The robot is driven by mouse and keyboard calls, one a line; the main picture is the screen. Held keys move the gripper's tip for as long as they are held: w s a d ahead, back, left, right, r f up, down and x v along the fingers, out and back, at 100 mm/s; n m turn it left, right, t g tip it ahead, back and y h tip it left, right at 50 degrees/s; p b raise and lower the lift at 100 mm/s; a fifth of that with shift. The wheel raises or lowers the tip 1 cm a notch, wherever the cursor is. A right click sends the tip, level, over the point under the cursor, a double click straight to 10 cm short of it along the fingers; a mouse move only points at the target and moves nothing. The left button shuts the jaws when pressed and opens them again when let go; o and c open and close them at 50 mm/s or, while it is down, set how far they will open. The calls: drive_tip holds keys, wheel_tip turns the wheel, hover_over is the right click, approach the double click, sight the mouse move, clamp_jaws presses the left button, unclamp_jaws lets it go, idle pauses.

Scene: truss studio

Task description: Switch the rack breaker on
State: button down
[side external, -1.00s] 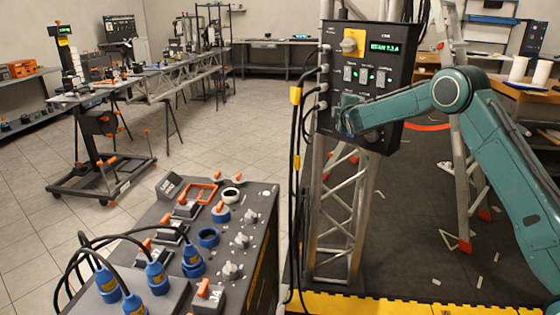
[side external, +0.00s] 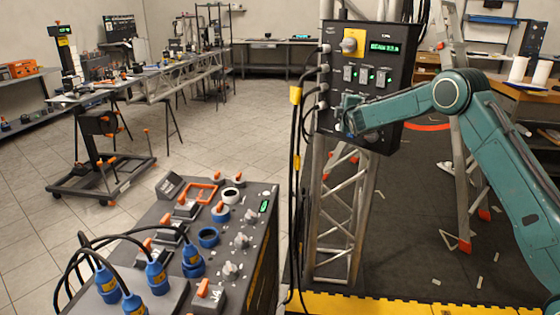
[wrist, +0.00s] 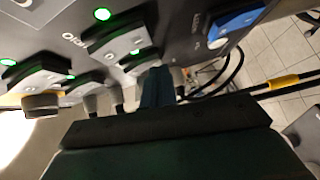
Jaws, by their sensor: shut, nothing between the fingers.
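A black power box (side external: 396,62) is mounted on the truss, with a yellow-backed rotary knob (side external: 353,42), a lit green display (side external: 384,47) and a row of rocker switches (side external: 365,76) with green lights. The labels are too small to read, so I cannot tell which switch is the rack breaker. The wrist view shows the rockers close up (wrist: 122,42), with green lights lit beside them. My gripper (side external: 347,105) is at the lower left of the box face, its fingers (wrist: 158,85) together and empty. They are close to the panel; contact is unclear. My gripper hides part of the lower panel.
Black cables (side external: 309,85) plug into the box's left side. A control cart (side external: 165,225) with blue plugs, orange levers and knobs stands at front left. A ladder (side external: 462,190) stands right of the truss (side external: 340,225).

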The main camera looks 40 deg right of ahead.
drive_tip(key=s+a+f, duration=0.1)
drive_tip(key=s+a, duration=0.7)
drive_tip(key=a, duration=0.1)
drive_tip(key=shift+s+a, duration=0.3)
drive_tip(key=shift+s, duration=0.1)
drive_tip(key=shift+f, duration=0.1)
idle(0.3)
